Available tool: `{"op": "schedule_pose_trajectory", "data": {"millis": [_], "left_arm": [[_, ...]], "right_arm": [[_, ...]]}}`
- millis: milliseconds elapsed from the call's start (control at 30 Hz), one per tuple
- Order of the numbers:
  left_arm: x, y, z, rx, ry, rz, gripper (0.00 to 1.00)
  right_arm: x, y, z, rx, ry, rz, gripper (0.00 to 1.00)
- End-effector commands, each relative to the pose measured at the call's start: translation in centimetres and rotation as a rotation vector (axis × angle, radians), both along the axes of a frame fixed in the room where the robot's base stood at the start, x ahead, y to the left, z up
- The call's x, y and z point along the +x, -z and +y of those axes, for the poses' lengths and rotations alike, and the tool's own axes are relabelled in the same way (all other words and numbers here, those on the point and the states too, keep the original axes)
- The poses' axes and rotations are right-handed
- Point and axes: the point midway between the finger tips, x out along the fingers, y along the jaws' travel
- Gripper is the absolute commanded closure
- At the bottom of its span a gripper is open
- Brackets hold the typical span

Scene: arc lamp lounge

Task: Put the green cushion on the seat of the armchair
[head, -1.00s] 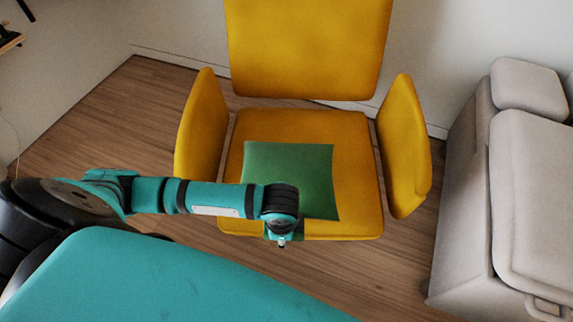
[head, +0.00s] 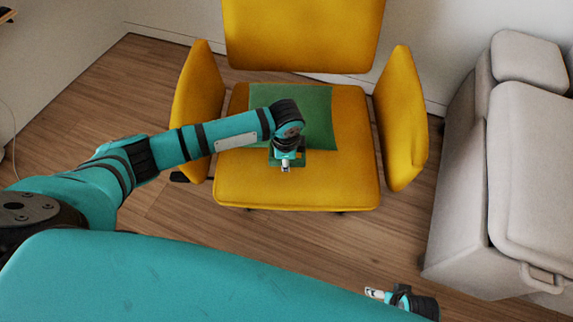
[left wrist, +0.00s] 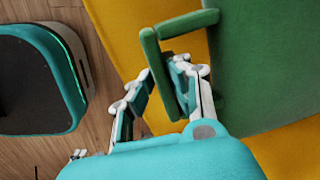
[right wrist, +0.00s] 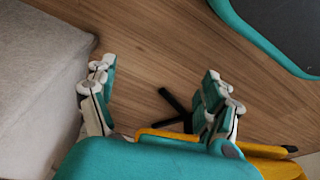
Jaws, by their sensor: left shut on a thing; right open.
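The green cushion (head: 322,112) is over the rear part of the yellow armchair's seat (head: 300,188), close to the backrest (head: 305,35). My left arm covers part of it, and I cannot tell if its whole underside touches the seat. My left gripper (head: 287,162) is shut on the cushion's green handle at its front side. The left wrist view shows the handle (left wrist: 150,52) between the fingers and the cushion (left wrist: 262,60) to the right. My right gripper (head: 375,293) is open and empty, low at the front right; its spread fingers show in the right wrist view (right wrist: 158,98).
The armchair's armrests (head: 198,105) (head: 402,120) rise on both sides of the seat. A grey sofa (head: 535,190) stands at the right. Wooden floor (head: 400,235) is clear between my body and the armchair. The front of the seat is bare.

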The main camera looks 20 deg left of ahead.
Motion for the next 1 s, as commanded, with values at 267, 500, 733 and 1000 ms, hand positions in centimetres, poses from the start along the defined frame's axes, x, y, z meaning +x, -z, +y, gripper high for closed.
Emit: {"op": "schedule_pose_trajectory", "data": {"millis": [267,500,733,1000], "left_arm": [[1.3,1.8,0.4,0.0,0.001,0.002,1.0],[1.4,3.6,0.4,0.0,0.001,-0.001,1.0],[1.3,3.7,0.4,0.0,0.001,0.002,0.82],[1.3,3.6,0.4,0.001,0.001,0.001,0.63]], "right_arm": [[0.7,-2.8,0.0,0.001,0.003,-0.02,0.16],[0.8,-5.4,0.0,0.002,0.005,-0.029,0.16],[0.7,-5.5,0.0,0.001,0.005,-0.028,0.16],[0.8,-5.5,0.0,0.001,0.005,-0.028,0.16]]}}
